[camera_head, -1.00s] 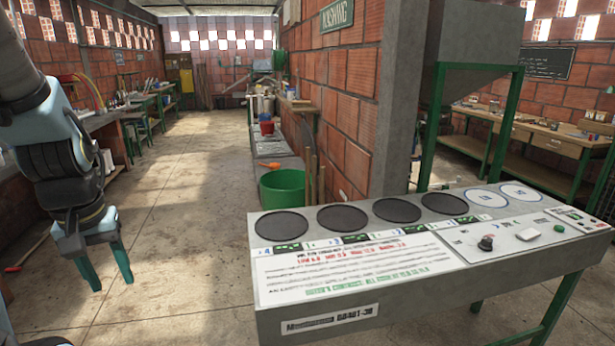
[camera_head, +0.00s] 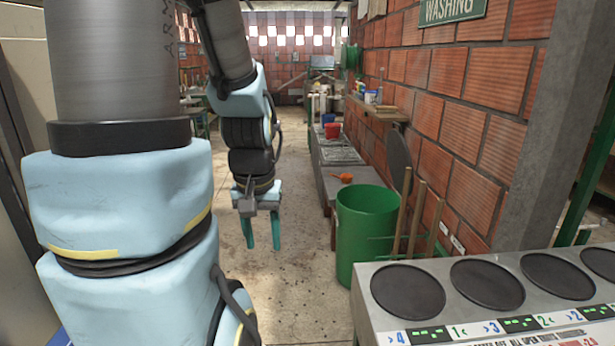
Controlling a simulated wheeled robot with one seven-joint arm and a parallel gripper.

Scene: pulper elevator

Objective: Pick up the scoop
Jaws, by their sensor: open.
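A small orange object that looks like the scoop (camera_head: 343,177) lies on a low grey bench (camera_head: 331,190) beyond the green bin. It is small in the picture, so its exact shape is hard to make out. My gripper (camera_head: 261,232) hangs fingers down over the floor, left of the bench and the scoop in the picture. Its two teal fingers are apart with nothing between them, and it does not touch the scoop.
A large green bin (camera_head: 372,225) stands in front of the bench, with wooden handles (camera_head: 404,215) beside it against the brick wall. A control console (camera_head: 378,327) fills the lower right. Red and blue containers (camera_head: 332,130) stand farther back. The floor aisle on the left is open.

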